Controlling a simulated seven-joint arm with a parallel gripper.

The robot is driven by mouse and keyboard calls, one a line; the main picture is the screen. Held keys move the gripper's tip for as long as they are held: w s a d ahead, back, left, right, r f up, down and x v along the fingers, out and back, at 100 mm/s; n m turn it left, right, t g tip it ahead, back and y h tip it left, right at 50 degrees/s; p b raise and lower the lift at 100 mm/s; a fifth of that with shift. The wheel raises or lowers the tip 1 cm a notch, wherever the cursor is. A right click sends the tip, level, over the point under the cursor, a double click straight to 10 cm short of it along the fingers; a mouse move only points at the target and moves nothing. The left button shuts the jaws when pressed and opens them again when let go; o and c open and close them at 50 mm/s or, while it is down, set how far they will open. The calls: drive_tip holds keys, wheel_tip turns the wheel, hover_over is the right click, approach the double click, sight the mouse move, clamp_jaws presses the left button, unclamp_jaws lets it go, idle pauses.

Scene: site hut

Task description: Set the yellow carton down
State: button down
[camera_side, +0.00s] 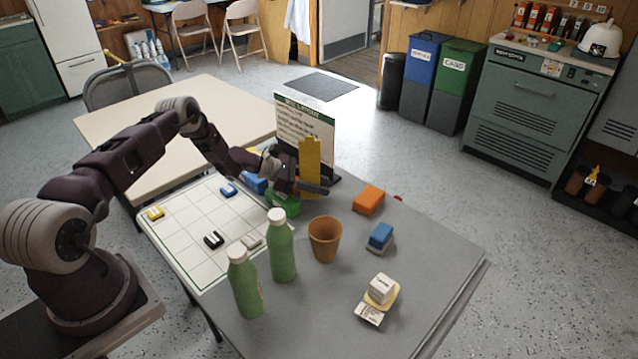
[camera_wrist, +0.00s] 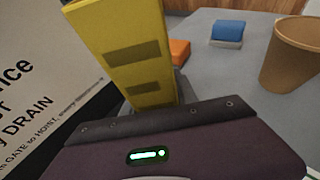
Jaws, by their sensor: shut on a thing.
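The yellow carton (camera_side: 310,160) stands upright in my gripper (camera_side: 308,188), near the table's far edge and in front of a sign board. My gripper is shut on its lower part. In the wrist view, the carton (camera_wrist: 125,40) rises tall behind the dark gripper edge, with two darker bands on its face. The gripper hides its base there. I cannot tell whether its base touches the table.
A sign board (camera_side: 300,118) stands close behind. A green object (camera_side: 287,206) lies beside the gripper. An orange block (camera_side: 368,199), brown cup (camera_side: 324,240), blue-topped block (camera_side: 380,237) and green bottles (camera_side: 281,250) stand nearby. Grey table (camera_side: 440,250) is free at right.

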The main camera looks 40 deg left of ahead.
drive_tip(key=shift+f, duration=0.35)
drive_tip(key=c, duration=1)
unclamp_jaws()
drive_tip(key=shift+o, duration=0.2)
drive_tip(key=shift+r, duration=0.1)
drive_tip(key=shift+r, duration=0.5)
drive_tip(key=v, duration=1.2)
